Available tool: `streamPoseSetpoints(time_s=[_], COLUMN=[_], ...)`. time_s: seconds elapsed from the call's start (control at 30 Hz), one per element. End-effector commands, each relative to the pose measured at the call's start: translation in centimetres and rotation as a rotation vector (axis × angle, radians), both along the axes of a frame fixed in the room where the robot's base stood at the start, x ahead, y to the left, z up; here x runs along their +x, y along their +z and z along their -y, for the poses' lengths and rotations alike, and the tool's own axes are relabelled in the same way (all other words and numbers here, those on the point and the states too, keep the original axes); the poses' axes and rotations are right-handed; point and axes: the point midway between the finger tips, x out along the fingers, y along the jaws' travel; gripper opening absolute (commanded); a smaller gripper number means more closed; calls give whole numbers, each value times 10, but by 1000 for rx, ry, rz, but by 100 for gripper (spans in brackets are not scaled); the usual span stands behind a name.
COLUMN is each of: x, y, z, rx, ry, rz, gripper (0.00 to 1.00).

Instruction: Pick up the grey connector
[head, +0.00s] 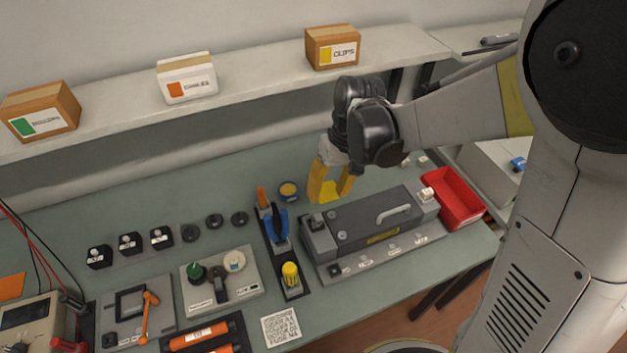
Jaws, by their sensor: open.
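My gripper (329,190) has yellow fingers, spread apart and pointing down. It hangs over the far left end of a dark grey housing (358,222) with a light handle, and nothing shows between its fingers. I cannot tell for sure which part is the grey connector. A small pale block (427,195) sits at the right end of the housing, apart from my gripper. Small pale pieces (422,160) lie on the bench behind it, partly hidden by my arm.
A red tray (458,198) stands right of the housing. Black switches and panels fill the left bench. A shelf (250,84) with boxes runs behind.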

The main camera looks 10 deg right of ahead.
Motion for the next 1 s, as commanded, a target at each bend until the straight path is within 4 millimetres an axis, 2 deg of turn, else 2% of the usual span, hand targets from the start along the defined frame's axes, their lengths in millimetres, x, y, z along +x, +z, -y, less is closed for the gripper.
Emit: streamPoseSetpoints(time_s=[0.3,0.57,0.83,1.0], x=[-1,-1,1,0], y=[-48,-66,-105,-109], z=[-10,-14,-22,-23], rx=[2,2,2,2], ry=[7,5,6,5], rz=[-9,-8,-8,-8], gripper=[47,47,47,47])
